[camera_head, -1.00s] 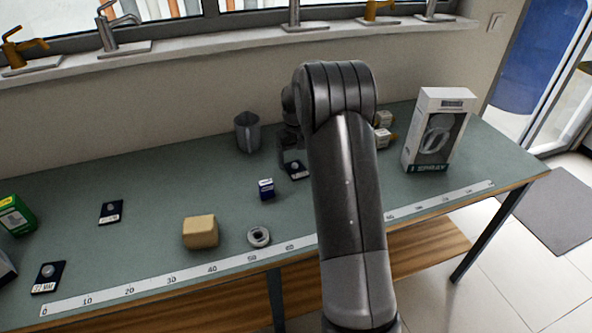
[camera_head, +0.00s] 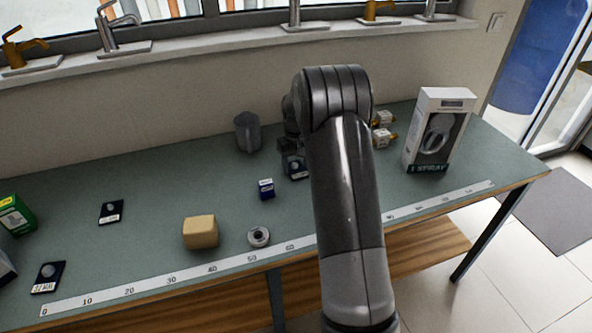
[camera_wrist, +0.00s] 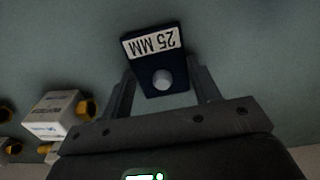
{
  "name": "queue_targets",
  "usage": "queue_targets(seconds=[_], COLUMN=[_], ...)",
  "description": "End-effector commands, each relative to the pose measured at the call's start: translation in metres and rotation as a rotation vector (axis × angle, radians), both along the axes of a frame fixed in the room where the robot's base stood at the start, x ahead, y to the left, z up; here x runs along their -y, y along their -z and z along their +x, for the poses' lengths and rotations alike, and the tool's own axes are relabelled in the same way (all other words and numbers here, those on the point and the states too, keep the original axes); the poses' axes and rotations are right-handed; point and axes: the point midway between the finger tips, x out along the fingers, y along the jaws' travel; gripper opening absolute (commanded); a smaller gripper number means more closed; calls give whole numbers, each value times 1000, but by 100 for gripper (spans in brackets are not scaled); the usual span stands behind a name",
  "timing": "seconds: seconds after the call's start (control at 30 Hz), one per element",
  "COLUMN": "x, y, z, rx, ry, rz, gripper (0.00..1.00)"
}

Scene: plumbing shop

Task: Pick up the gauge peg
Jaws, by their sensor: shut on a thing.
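The gauge peg (camera_wrist: 163,79) shows in the wrist view as a round grey knob on a dark plate with a white label reading 25 MM. My gripper (camera_wrist: 164,86) has one finger on each side of it and is shut on it. In the head view my gripper (camera_head: 290,158) is low at the table, right of the grey mug, and the plate (camera_head: 299,174) is partly hidden behind it. The plate appears at table level; I cannot tell whether it is clear of the surface. Similar dark plates with knobs lie at the left (camera_head: 111,212) and front left (camera_head: 48,278).
White boxed fittings (camera_head: 382,137) and a tall spray box (camera_head: 438,130) stand right. A ruler strip (camera_head: 180,278) runs along the front edge.

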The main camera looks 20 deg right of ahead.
Motion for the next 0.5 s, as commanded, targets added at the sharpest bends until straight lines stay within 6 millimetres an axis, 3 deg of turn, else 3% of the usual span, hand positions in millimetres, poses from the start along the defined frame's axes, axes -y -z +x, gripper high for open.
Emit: queue_targets(seconds=[0.1, 0.5], x=[0, 0], y=[0, -10], z=[0, 1], rx=[0, 2], ry=[0, 0], rz=[0, -1], gripper=[24, 24])
